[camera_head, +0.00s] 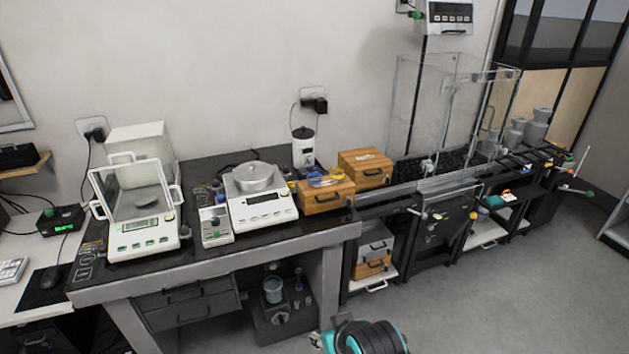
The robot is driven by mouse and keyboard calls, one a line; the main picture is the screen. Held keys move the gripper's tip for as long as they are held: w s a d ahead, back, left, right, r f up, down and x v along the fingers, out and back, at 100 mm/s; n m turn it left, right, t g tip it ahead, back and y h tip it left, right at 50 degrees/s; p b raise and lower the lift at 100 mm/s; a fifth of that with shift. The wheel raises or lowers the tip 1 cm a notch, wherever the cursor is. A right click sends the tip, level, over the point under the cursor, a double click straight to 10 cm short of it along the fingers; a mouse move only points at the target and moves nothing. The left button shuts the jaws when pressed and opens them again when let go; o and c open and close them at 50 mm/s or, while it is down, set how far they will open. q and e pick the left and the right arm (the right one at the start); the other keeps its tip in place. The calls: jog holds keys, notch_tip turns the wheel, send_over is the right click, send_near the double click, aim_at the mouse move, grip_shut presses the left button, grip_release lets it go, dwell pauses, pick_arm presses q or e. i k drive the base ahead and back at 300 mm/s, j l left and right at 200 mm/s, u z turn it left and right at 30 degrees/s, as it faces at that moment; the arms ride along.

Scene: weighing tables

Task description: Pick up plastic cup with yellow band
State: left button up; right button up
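I cannot make out a plastic cup with a yellow band for certain. Small yellow and blue ring-shaped items (326,181) lie on top of the front wooden box (326,198) on the weighing table; they are too small to tell what they are. A clear cup with bluish contents (273,289) stands on a dark device on the low shelf under the table, and no yellow band shows on it. A teal and black part of my arm shows at the bottom edge.
The dark-topped table (190,262) holds a glass-doored balance (143,235), a second balance (263,209) with a metal pan and a white canister (303,151). Another wooden box (365,168) and a glass enclosure (400,110) stand to the right. The floor at front right is clear.

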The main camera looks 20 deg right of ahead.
aim_at(337, 174)
jog(key=i+l+z, duration=0.15)
jog(key=z, duration=0.3)
jog(key=i+z, duration=0.15)
jog(key=z, duration=0.3)
jog(key=i+l+z, duration=0.1)
jog(key=z, duration=0.35)
jog(key=i+j, duration=0.05)
jog(key=i, duration=0.05)
